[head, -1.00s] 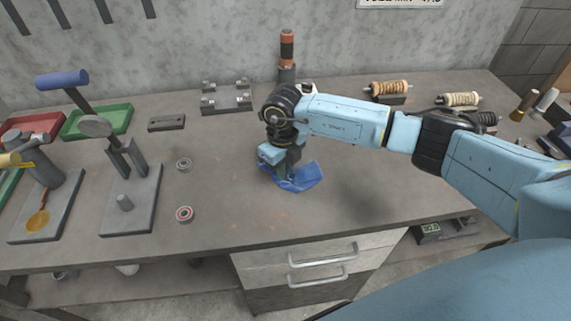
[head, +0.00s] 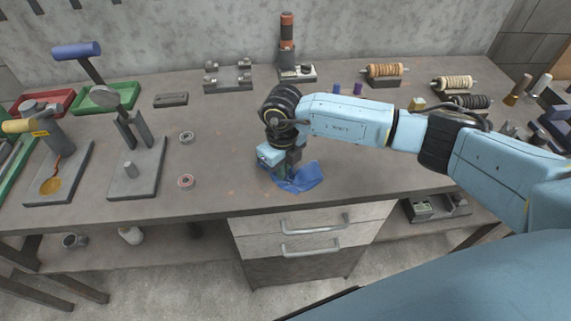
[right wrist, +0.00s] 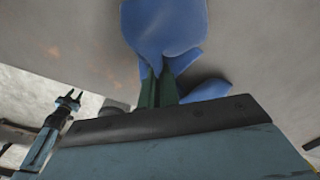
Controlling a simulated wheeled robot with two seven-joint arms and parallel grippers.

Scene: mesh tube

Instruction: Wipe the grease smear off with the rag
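The blue rag (head: 300,179) lies crumpled on the workbench close to its front edge. My right gripper (head: 288,172) points down and is shut on the rag; in the right wrist view its green fingers (right wrist: 158,90) pinch the cloth, which spreads on both sides. Faint orange-brown specks of the smear (head: 232,193) show on the bench left of the rag; the part under the rag and gripper is hidden. My left gripper (right wrist: 70,99) shows small at the left of the right wrist view, its fingers apart and empty, away from the rag.
A grey stand (head: 137,170) and red and green trays (head: 106,98) are farther left. An orange-black cylinder (head: 287,30) stands at the back; wire spools (head: 384,72) are at the back right. Drawers (head: 310,235) are below.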

